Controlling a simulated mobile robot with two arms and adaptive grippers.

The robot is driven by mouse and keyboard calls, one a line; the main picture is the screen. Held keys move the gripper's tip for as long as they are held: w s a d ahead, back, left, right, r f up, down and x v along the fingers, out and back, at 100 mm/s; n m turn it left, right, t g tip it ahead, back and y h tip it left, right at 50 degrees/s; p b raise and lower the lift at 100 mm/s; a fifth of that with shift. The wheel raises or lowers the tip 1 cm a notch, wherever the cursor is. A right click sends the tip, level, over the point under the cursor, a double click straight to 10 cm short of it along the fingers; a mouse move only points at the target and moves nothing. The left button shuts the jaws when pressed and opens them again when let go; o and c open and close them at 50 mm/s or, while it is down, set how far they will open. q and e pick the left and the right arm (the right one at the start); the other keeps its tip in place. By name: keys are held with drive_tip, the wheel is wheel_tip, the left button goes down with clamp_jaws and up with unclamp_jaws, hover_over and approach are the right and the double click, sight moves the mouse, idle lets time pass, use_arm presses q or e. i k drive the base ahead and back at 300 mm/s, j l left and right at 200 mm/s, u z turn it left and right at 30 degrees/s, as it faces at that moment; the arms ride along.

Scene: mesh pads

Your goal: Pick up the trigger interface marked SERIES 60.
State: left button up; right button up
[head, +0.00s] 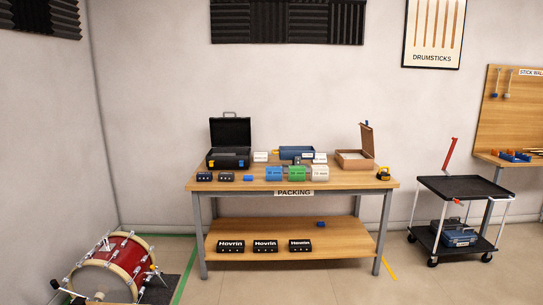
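Several small dark boxes could be trigger interfaces, but no SERIES 60 marking is readable from here. Three black boxes marked Hovrin stand in a row on the lower shelf: left (231,245), middle (265,246) and right (300,245). Neither of my grippers is in view.
A red drum (108,267) stands left, a black cart (465,188) right. Floor before the table is clear.

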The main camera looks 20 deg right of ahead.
sight(223, 176)
drive_tip(key=i+l+z, duration=0.35)
drive_tip(key=i, duration=1.1)
drive_tip(key=i+j+z, duration=0.3)
drive_tip(key=i, duration=1.2)
drive_tip(key=l, duration=0.15)
